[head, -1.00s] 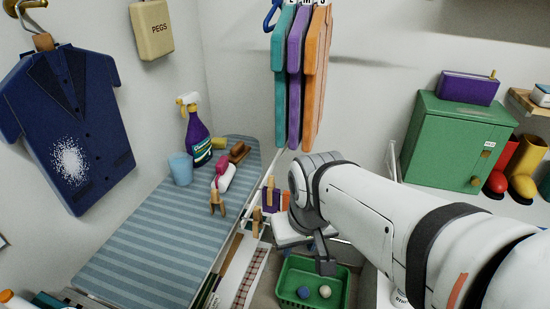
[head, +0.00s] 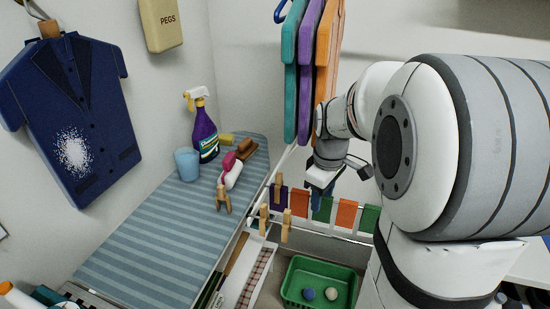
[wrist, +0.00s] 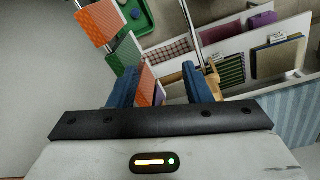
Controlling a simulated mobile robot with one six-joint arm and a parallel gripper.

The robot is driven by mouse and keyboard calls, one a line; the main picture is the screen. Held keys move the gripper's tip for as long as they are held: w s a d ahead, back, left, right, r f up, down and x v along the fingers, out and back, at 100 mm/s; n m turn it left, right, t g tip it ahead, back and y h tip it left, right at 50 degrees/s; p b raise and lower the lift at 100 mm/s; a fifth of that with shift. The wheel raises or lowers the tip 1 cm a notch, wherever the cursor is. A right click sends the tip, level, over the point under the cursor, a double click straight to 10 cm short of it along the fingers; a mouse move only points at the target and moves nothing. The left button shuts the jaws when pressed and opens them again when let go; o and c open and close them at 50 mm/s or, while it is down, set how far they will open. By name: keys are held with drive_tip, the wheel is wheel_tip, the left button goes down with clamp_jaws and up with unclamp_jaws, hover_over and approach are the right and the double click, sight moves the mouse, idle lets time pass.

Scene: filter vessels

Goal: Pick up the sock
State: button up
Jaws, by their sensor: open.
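My gripper (head: 324,186) is beside the hanging rail in the head view, partly hidden by its own wrist. In the wrist view my gripper (wrist: 158,78) has its two blue fingers apart, with an orange patterned cloth (wrist: 150,86) showing between and beyond them. I cannot tell whether it is touched. Small flat cloths hang on the rail: a purple one (head: 278,197), an orange one (head: 346,212) and a green one (head: 369,218). None is plainly sock-shaped, so I cannot tell which is the sock.
Wooden pegs (head: 264,219) clip to the rail's left end. A green basket (head: 318,270) with two balls stands below. The striped ironing board (head: 150,235) at left holds a spray bottle (head: 204,125) and a blue cup (head: 187,164). Coloured boards (head: 311,70) hang above.

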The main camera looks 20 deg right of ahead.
sight(322, 212)
drive_tip(key=w+d+f+n, duration=0.1)
drive_tip(key=d, duration=0.1)
drive_tip(key=w+d+f+n, duration=0.1)
drive_tip(key=w+d+f, duration=0.1)
drive_tip(key=w+d+f+n, duration=0.1)
drive_tip(key=d+f, duration=0.1)
drive_tip(key=d, duration=0.1)
drive_tip(key=shift+w+n+g+b, duration=0.3)
drive_tip(key=shift+w+g+b, duration=0.05)
drive_tip(key=shift+g, duration=0.05)
wheel_tip(322, 212, down, 8)
drive_tip(key=shift+w+a, duration=0.2)
drive_tip(key=shift+a, duration=0.25)
drive_tip(key=shift+c, duration=0.3)
clamp_jaws()
drive_tip(key=shift+r, duration=0.1)
